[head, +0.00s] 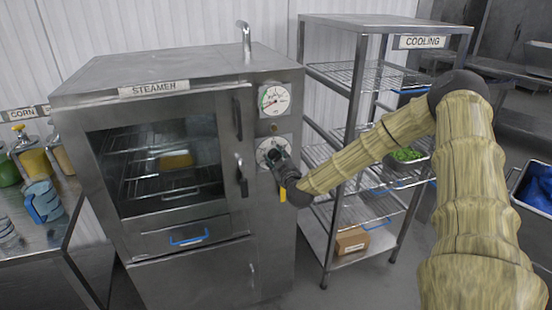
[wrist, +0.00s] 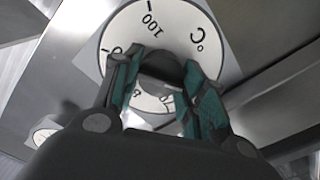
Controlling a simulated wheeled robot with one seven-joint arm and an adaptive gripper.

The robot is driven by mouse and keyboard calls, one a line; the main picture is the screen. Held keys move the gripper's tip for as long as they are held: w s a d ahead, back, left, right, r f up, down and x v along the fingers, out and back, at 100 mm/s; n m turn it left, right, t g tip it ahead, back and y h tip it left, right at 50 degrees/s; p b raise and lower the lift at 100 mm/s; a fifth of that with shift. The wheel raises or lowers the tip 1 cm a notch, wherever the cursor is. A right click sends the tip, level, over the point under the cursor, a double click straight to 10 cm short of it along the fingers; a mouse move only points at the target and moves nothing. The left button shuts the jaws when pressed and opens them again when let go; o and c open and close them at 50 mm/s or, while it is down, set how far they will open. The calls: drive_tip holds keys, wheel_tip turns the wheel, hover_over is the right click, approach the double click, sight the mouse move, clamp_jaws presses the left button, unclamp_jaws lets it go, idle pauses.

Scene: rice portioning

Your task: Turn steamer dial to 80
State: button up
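The steamer (head: 150,85) stands at the left centre, a steel cabinet with a glass door that is closed. Its white dial (head: 264,147) is on the right front panel, below a round gauge (head: 274,99). My gripper (head: 274,158) is at the dial and covers part of it. In the wrist view the dial face (wrist: 172,22) shows "100" and "°C", and a dark knob (wrist: 162,65) sits at its middle. My gripper's teal-padded fingers (wrist: 160,85) are on either side of the knob. Whether both fingers touch it is hard to tell. The pointer and the "80" mark are not readable.
A steel rack labelled "COOLING" (head: 421,42) stands right of the steamer, with a bowl of green food (head: 407,155) on a shelf. The door handle (head: 241,172) is just left of the dial.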

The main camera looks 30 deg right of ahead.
drive_tip(key=shift+b, duration=0.3)
drive_tip(key=shift+c, duration=0.4)
drive_tip(key=shift+f+m+b, duration=0.1)
drive_tip(key=shift+m+b, duration=0.7)
drive_tip(key=shift+m, duration=0.2)
drive_tip(key=m+b, duration=0.3)
drive_tip(key=shift+d+m, duration=0.1)
drive_tip(key=shift+m, duration=0.2)
drive_tip(key=m+b, duration=0.5)
drive_tip(key=m, duration=0.1)
drive_tip(key=shift+d, duration=0.1)
drive_tip(key=m+b, duration=0.6)
drive_tip(key=shift+d+m, duration=0.1)
drive_tip(key=shift+m, duration=0.3)
drive_tip(key=m+b, duration=0.5)
drive_tip(key=shift+r, duration=0.2)
drive_tip(key=shift+m, duration=0.3)
